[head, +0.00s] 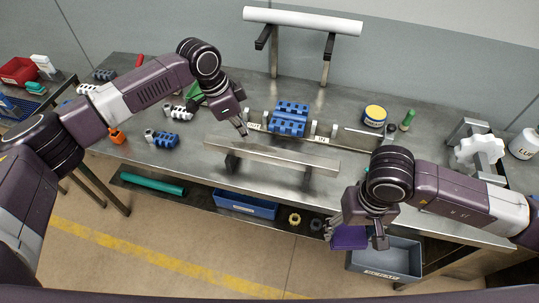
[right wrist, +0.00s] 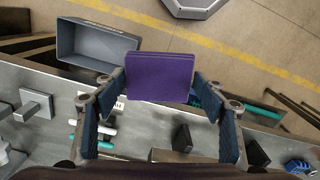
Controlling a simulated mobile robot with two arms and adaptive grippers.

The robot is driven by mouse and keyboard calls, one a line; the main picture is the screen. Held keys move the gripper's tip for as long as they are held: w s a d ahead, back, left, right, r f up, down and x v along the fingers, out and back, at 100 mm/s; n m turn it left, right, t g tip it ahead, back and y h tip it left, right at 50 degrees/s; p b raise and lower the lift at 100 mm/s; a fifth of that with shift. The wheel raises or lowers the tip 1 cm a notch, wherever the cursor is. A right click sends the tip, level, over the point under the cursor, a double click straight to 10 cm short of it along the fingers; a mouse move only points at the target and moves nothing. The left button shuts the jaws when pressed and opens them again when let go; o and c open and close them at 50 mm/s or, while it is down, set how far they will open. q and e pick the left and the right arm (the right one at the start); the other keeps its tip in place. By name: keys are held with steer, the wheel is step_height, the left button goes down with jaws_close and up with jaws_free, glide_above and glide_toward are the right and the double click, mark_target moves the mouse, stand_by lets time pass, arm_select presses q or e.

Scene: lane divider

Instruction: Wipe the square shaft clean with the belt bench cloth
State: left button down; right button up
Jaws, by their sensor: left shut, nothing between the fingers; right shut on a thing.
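The square shaft (head: 272,157) is a long pale metal bar. It lies across two supports at the front of the steel bench, and I cannot make out marks on it. My right gripper (head: 357,236) is shut on a folded purple cloth (head: 349,238), in front of the bench edge and apart from the shaft. The cloth also shows between the fingers in the right wrist view (right wrist: 160,77). My left gripper (head: 243,130) is shut and empty, just behind the shaft's left part; I cannot tell if it touches anything.
A blue segmented part (head: 290,118) sits in a fixture behind the shaft. A grey bin (head: 398,262) is low beside my right gripper, and a blue bin (head: 245,205) is on the lower shelf. A yellow-lidded tin (head: 374,115) stands at right.

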mark_target(250, 151)
arm_select(q)
steer(key=shift+f+b, duration=1.95)
steer(key=shift+f, duration=0.3)
arm_select(e)
steer(key=shift+f, duration=2.25)
steer(key=shift+r, duration=0.1)
arm_select(q)
steer(key=shift+f, duration=0.6)
steer(key=shift+r, duration=0.1)
step_height(250, 151, up, 6)
steer(key=p, duration=0.5)
steer(key=shift+p, duration=0.3)
arm_select(e)
step_height(250, 151, up, 6)
steer(key=shift+f, duration=0.25)
